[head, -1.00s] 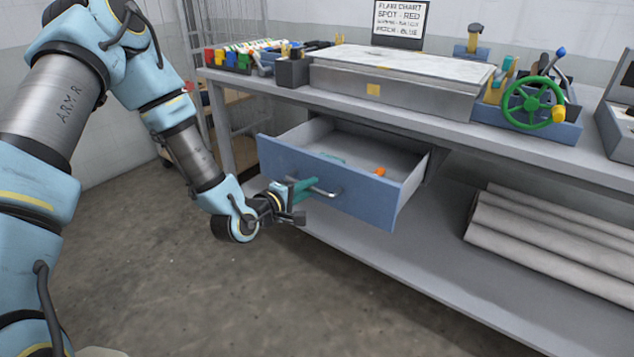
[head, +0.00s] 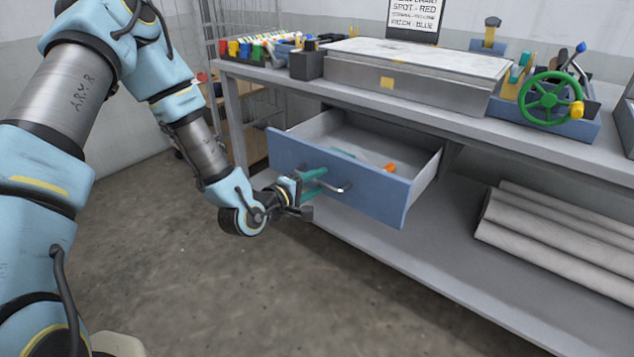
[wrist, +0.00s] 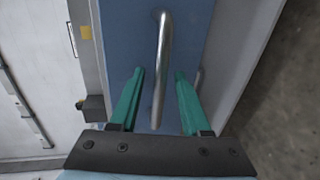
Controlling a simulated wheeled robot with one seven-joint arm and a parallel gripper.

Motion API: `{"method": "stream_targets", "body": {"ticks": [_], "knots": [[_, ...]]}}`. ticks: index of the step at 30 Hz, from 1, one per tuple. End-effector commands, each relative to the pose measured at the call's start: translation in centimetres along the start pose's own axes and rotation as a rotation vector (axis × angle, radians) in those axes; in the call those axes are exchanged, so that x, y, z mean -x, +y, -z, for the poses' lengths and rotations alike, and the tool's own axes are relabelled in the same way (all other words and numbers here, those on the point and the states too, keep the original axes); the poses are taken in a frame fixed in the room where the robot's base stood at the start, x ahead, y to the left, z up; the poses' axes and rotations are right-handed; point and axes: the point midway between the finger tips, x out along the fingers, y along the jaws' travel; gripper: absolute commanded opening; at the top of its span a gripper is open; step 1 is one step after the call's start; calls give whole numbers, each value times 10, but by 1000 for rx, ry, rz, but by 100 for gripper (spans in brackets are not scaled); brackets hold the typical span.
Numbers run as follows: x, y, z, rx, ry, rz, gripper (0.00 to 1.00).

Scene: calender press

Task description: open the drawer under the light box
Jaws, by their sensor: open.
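The blue-fronted drawer (head: 375,195) under the light box (head: 420,65) stands pulled well out, with its grey inside showing. Its metal bar handle (head: 343,187) also shows in the wrist view (wrist: 161,60). My gripper (head: 318,182) is open at the left part of the handle. In the wrist view my teal fingers (wrist: 160,75) stand apart, one on each side of the handle, with gaps between. An orange item (head: 390,168) and a teal item (head: 342,153) lie in the drawer.
The bench (head: 480,125) carries colored bottles (head: 245,48) at the left and a green handwheel (head: 551,96) at the right. Rolls (head: 550,230) lie on the lower shelf. The floor (head: 270,300) in front is clear.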

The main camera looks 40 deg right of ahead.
Motion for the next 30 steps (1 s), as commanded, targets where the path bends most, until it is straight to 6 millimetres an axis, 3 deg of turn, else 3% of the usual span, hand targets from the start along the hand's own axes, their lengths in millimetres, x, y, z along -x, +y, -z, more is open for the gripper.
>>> {"method": "stream_targets", "body": {"ticks": [8,21,30], "knots": [[12,-1,1,1,1,1,47],[92,-1,1,1,2,2,47],[109,0,0,1,0,0,47]]}}
